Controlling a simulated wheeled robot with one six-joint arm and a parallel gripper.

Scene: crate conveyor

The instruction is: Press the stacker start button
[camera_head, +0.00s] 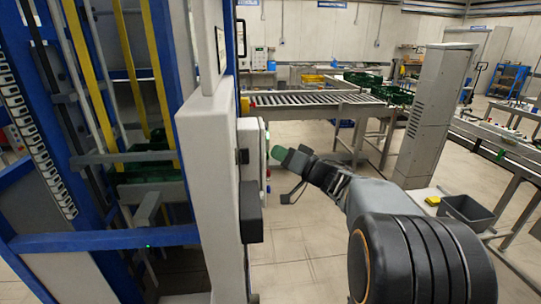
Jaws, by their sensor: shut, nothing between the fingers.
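The grey stacker cabinet (205,190) stands left of centre, beside the blue stacker frame. A pale control box (252,150) sits on its right side and is seen nearly edge-on. Small coloured parts stick out of the box's face, with a red one (268,173) low down. I cannot tell which part is the start button. My gripper (280,154), green at its end, points left at this face, very close to it. It is shut and holds nothing. I cannot tell whether its tip touches the box.
A roller conveyor (310,99) runs behind, with green crates (395,94) at its far right. A tall grey cabinet (432,115) stands to the right. A grey bin (467,212) and a yellow item (433,200) are beyond my arm. The floor below the gripper is clear.

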